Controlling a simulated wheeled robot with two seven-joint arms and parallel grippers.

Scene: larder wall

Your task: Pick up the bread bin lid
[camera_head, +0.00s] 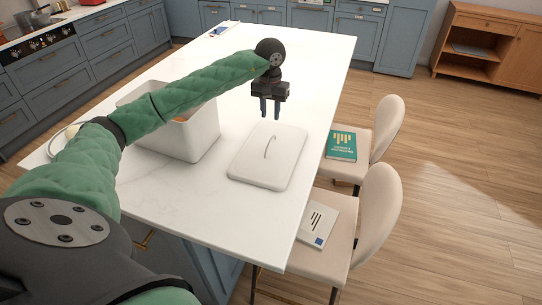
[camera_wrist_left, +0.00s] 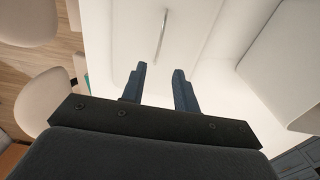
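The bread bin lid (camera_head: 268,157) is a white rounded rectangle with a thin arched metal handle (camera_head: 270,147). It lies flat on the white island top, right of the white bin (camera_head: 201,133). My left gripper (camera_head: 270,111) is above the lid's far edge, fingers pointing down, apart and empty. In the left wrist view the lid (camera_wrist_left: 190,30) and its handle (camera_wrist_left: 161,34) show beyond the open fingertips (camera_wrist_left: 159,71), with the bin (camera_wrist_left: 285,60) at the right. My right gripper is not in view.
The white island (camera_head: 200,205) has clear room in front of the lid. Two beige chairs (camera_head: 379,215) stand along its right side; a green book (camera_head: 342,146) and a white book (camera_head: 318,224) lie on their seats. The bin stands close left of the lid.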

